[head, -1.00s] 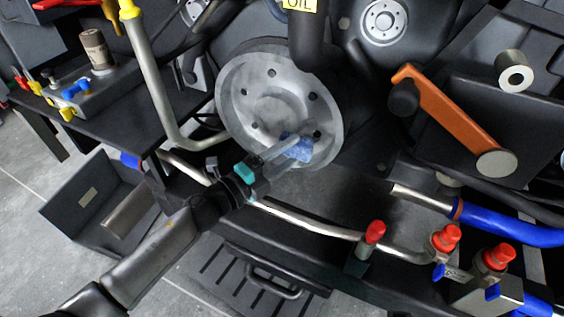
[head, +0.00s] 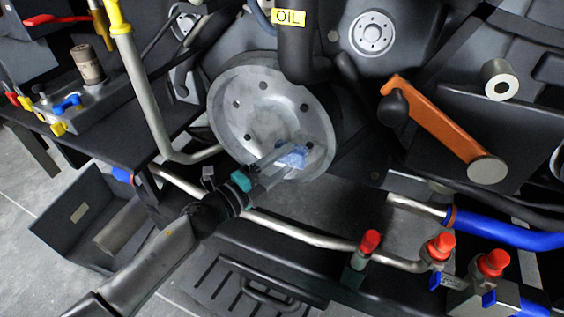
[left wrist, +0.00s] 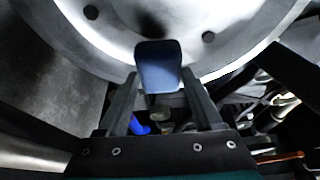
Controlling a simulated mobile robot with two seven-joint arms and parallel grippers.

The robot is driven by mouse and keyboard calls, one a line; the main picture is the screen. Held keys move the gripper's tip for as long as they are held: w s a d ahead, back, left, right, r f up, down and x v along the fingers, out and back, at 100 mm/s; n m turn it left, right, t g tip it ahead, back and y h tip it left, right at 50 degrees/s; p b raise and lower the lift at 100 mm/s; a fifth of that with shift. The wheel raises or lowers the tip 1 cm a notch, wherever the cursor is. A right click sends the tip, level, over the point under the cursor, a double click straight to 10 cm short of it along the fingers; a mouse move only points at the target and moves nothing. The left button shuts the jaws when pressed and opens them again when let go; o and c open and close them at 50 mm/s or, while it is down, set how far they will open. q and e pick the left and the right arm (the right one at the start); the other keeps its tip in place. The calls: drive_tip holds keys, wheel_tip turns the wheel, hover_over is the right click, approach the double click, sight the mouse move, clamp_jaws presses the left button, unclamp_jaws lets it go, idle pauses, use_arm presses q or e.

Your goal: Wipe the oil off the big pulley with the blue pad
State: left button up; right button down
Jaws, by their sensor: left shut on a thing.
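The big pulley (head: 235,115) is a large grey metal disc with a ring of holes, in the middle of the head view. It fills the top of the left wrist view (left wrist: 225,50). My left gripper (head: 283,157) is shut on the blue pad (head: 294,154), at the lower right of the pulley face. In the left wrist view the pad (left wrist: 158,66) stands upright between the two fingers, over the pulley's lower rim. I cannot tell whether it touches the face. A dark smudge shows above the pad there; I cannot tell if it is oil. My right gripper is not in view.
An orange lever (head: 435,120) sticks out at the right. Red-capped fittings (head: 440,246) and a metal pipe (head: 300,232) run below the pulley. A yellow-collared pipe (head: 135,80) stands at its left. A black hose (head: 296,50) with an OIL label hangs close above.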

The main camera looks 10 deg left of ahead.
use_arm(q)
drive_tip(key=shift+w+d, duration=0.2)
drive_tip(key=shift+w, duration=0.65)
